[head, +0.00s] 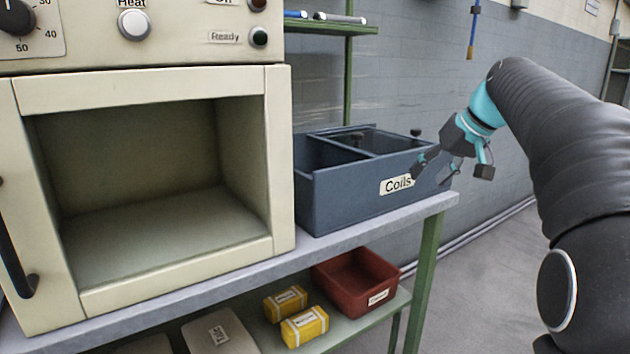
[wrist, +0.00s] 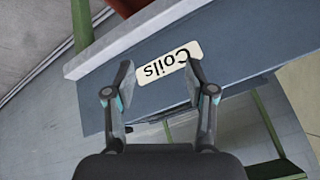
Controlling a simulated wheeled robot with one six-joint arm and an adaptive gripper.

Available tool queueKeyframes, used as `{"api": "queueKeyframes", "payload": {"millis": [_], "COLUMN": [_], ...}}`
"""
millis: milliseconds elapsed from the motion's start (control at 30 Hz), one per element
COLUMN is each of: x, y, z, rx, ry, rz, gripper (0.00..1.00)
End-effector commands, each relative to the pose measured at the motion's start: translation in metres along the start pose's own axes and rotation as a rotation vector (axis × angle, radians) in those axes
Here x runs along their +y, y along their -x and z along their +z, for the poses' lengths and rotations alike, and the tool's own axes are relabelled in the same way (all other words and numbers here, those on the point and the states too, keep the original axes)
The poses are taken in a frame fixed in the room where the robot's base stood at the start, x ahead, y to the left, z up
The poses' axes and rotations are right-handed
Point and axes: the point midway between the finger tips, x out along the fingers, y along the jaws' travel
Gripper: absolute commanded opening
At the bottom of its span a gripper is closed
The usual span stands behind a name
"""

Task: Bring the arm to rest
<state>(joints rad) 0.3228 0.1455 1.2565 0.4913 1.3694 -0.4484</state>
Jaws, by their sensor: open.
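My gripper (head: 452,168) is in front of the right end of a blue-grey box labelled "Coils" (head: 340,205) in the head view. Its fingers are apart and nothing is between them. In the wrist view my gripper (wrist: 158,85) is open, with the "Coils" label (wrist: 168,62) showing upside down beyond the fingertips. Whether the fingers touch the box cannot be told. My arm reaches in from the right side of the head view.
A cream oven (head: 280,170) with an open, empty chamber stands left on the bench (head: 215,285). The lower shelf holds a red bin (head: 335,283) and yellow packages (head: 304,327). Open floor (head: 490,270) lies right of the bench, before a grey wall (head: 420,90).

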Motion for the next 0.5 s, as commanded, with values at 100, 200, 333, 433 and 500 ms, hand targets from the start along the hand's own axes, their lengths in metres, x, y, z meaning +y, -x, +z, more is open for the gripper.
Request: {"api": "queueKeyframes", "payload": {"millis": [100, 200, 333, 433, 500], "x": [0.001, 0.001, -0.004, -0.011, -0.016], "y": [-0.016, -0.028, -0.041, -0.048, -0.054], "z": [0.040, 0.076, 0.129, 0.172, 0.204], "rx": [-0.030, -0.048, -0.067, -0.076, -0.082], "ry": [-0.102, -0.168, -0.223, -0.243, -0.246], "rz": [0.072, 0.133, 0.206, 0.256, 0.286], "gripper": [0.55, 0.55, 0.55, 0.55, 0.55]}}
